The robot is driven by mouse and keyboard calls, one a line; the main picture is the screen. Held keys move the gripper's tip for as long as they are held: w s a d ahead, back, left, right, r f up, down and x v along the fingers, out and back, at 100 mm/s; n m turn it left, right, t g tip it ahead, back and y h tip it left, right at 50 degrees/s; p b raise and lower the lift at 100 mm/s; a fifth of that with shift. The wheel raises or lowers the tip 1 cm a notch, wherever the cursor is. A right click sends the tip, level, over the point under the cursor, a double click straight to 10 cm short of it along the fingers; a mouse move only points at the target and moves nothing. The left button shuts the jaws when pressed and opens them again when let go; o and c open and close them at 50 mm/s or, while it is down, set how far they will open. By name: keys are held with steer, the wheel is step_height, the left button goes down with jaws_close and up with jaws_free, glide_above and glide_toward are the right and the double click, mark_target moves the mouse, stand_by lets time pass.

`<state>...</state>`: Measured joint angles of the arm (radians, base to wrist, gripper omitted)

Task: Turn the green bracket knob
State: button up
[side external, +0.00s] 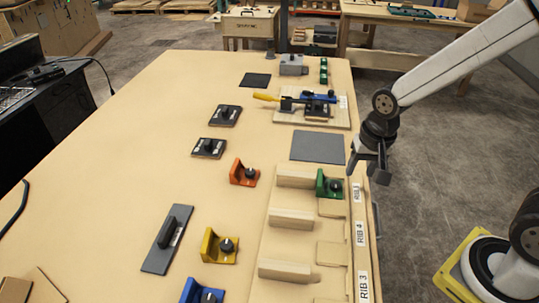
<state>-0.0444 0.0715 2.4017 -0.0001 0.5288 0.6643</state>
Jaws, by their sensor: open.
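The green bracket (321,182) stands at the right side of the table, by the wooden rib fixture. Its dark round knob (337,186) faces right. My gripper (383,172) is at the table's right edge, to the right of the green bracket and a little higher in the picture. Its fingers point down. It is apart from the knob and holds nothing that I can see.
An orange bracket (238,173), a yellow bracket (210,246) and a blue bracket (189,292) stand to the left. Wooden rib blocks (291,219) lie below the green bracket. A flat grey pad (317,147) lies behind it. A clamp with a yellow handle (266,97) stands further back.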

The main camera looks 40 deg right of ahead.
mark_target(336, 184)
steer(key=m, duration=0.1)
steer(key=w+m, duration=0.1)
steer(key=m, duration=0.1)
steer(key=w+a+r+m, duration=0.1)
steer(key=m, duration=0.1)
steer(key=shift+a+g, duration=0.1)
steer(key=shift+g, duration=0.3)
steer(key=m, duration=0.2)
steer(key=w+a+r+m, duration=0.1)
steer(key=m, duration=0.3)
steer(key=shift+w+a+r+g, duration=0.15)
steer(key=shift+w+r+g, duration=0.05)
steer(key=shift+w+g, duration=0.2)
steer(key=shift+f, duration=0.1)
steer(key=shift+f, duration=3.8)
steer(key=shift+c, duration=0.2)
jaws_close()
